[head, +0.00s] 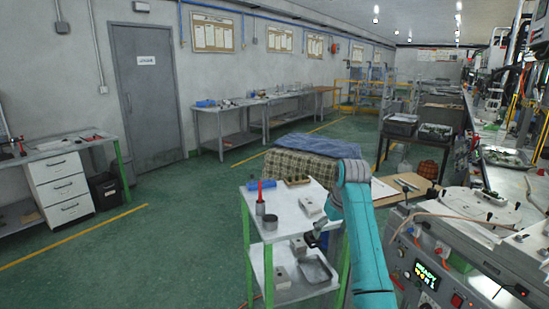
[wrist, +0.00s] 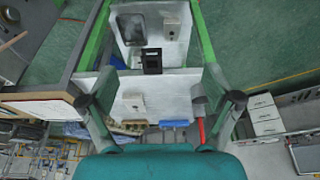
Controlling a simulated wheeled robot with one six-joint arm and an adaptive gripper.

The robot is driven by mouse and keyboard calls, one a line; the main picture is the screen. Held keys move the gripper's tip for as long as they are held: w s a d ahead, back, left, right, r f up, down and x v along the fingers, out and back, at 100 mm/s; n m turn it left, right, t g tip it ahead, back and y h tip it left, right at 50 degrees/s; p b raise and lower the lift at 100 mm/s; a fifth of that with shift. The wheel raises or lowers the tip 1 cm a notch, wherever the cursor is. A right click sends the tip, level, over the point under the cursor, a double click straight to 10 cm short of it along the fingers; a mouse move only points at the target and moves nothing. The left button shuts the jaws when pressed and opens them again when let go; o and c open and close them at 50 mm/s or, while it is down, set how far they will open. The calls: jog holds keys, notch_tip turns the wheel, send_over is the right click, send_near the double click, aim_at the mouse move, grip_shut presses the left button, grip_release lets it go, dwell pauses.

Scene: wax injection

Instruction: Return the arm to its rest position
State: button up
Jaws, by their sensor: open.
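My teal arm (head: 370,245) rises from the bottom right in the head view and bends over at the top. My gripper (head: 318,230) hangs at the right edge of the trolley's white top (head: 284,222), beside a white block (head: 310,206). In the wrist view my gripper (wrist: 160,78) is open, its two fingers wide apart. No object is held between them. A white block (wrist: 133,103) on the top and a small dark piece (wrist: 151,60) show between the fingers. I cannot tell what the dark piece is.
The trolley also carries a red tool (head: 260,193), a grey cylinder (head: 270,222) and a wooden holder (head: 297,181). A grey tray (head: 316,270) lies on its lower shelf. A machine with a lit display (head: 427,275) stands close at the right. Green floor is clear at the left.

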jog(key=s+f+m+t, duration=0.1)
jog(key=s+f, duration=0.3)
jog(key=f, duration=0.8)
jog(key=s+f+t, duration=0.1)
jog(key=s+f, duration=0.3)
jog(key=f, duration=0.7)
jog(key=s+f+m+t, duration=0.1)
jog(key=s+f+t, duration=0.1)
jog(key=s+f, duration=0.65)
jog(key=s+f+t, duration=0.1)
jog(key=s+f, duration=0.5)
jog(key=s, duration=0.5)
jog(key=s+d+r+m+t+h, duration=0.1)
jog(key=s+r+t, duration=0.2)
jog(key=s, duration=2)
jog(key=s+r+t, duration=0.3)
jog(key=s+r, duration=1.4)
jog(key=r, duration=0.2)
jog(key=shift+s+d+r+m, duration=0.25)
jog(key=shift+s+m, duration=0.1)
jog(key=shift+m, duration=0.05)
